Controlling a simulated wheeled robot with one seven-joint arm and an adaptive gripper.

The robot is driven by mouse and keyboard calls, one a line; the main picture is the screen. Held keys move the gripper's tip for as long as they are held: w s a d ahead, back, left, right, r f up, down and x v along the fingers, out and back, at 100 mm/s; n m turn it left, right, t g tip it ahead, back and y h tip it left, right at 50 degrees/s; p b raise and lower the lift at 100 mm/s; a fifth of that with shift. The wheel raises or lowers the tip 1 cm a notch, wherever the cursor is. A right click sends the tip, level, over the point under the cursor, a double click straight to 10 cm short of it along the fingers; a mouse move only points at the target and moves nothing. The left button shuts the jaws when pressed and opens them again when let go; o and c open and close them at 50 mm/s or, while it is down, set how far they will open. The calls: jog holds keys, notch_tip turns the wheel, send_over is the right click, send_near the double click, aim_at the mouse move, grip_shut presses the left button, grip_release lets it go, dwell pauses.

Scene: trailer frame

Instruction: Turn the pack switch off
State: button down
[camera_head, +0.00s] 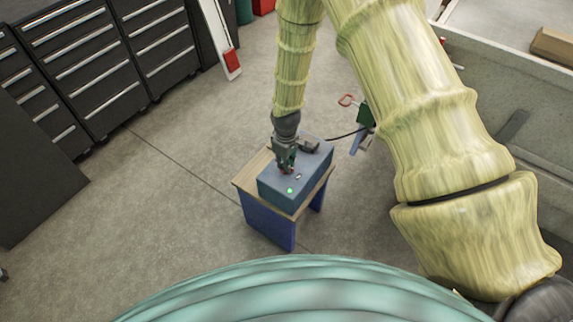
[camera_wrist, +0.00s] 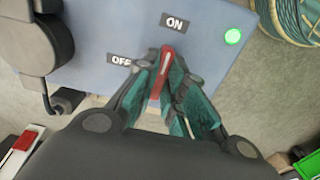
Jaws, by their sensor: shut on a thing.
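The blue-grey pack box (camera_head: 315,172) sits on a small wood-topped stand; its face (camera_wrist: 210,62) also fills the upper wrist view. The red switch handle (camera_wrist: 166,55), with a pale line along it, points at the ON label (camera_wrist: 174,23). The OFF label (camera_wrist: 121,61) lies to its left. A round lamp (camera_wrist: 233,37) glows green; it also shows in the head view (camera_head: 290,190). My gripper (camera_wrist: 165,72) is shut on the switch handle, one finger on each side. In the head view my gripper (camera_head: 285,168) hides the switch.
A dark plug or connector (camera_wrist: 35,45) sits at the box's left in the wrist view, with a cable. The stand (camera_head: 268,222) has blue legs. Dark tool cabinets (camera_head: 85,65) stand at the left, a grey trailer wall (camera_head: 510,80) at the right.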

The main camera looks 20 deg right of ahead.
jog(key=n+p, duration=0.1)
jog(key=n, duration=0.2)
jog(key=shift+r, duration=0.1)
jog(key=shift+n+p, duration=0.45)
jog(key=shift+n, duration=0.65)
jog(key=n+p, duration=0.1)
jog(key=n, duration=0.3)
jog(key=shift+p, duration=0.4)
jog(key=shift+n, duration=0.6)
